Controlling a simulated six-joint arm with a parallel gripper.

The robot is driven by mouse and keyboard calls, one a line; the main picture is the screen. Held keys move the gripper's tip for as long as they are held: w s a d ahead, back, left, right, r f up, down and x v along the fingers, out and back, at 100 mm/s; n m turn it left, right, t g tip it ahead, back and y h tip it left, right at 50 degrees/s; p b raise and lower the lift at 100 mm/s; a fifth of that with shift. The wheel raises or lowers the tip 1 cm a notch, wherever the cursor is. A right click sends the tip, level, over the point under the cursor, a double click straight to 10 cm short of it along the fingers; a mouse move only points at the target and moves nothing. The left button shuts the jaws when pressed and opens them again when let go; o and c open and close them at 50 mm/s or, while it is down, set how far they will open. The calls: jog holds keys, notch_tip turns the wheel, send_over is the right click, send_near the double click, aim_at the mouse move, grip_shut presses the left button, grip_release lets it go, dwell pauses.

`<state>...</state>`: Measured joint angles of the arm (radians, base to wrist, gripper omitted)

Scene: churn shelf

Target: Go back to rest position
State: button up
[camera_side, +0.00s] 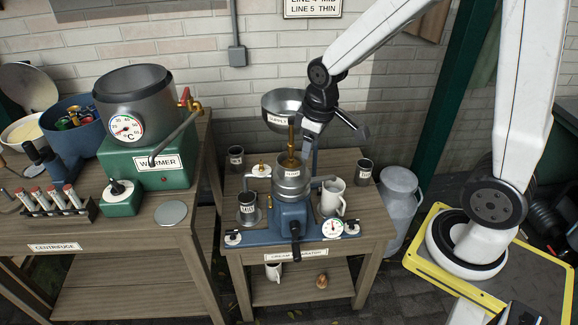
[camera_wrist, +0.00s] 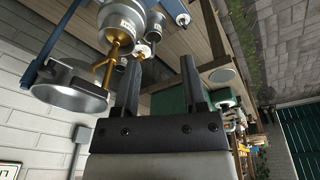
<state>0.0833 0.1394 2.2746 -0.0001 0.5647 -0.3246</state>
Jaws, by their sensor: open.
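My gripper (camera_side: 338,143) is at the right of the metal supply bowl (camera_side: 284,104), above the blue cream separator (camera_side: 291,214). In the wrist view my gripper (camera_wrist: 160,62) has its two dark fingers spread with nothing between them. The brass tap (camera_wrist: 117,48) under the bowl (camera_wrist: 72,88) is just left of the left finger there. I cannot tell whether that finger touches it. In the side view the fingers partly cover the area beside the tap.
A white jug (camera_side: 333,197) and dark cups (camera_side: 364,172) stand on the separator's table. A green warmer (camera_side: 150,162) with a metal pot and a rack of tubes (camera_side: 57,201) are on the left bench. A milk can (camera_side: 399,205) stands on the floor at right.

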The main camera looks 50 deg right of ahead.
jog(key=s+a+f+m, duration=0.2)
jog(key=s+a, duration=0.1)
jog(key=s, duration=0.4)
jog(key=shift+f+m+t, duration=0.25)
jog(key=shift+m+t, duration=0.15)
jog(key=shift+w, duration=0.1)
dwell(1.0)
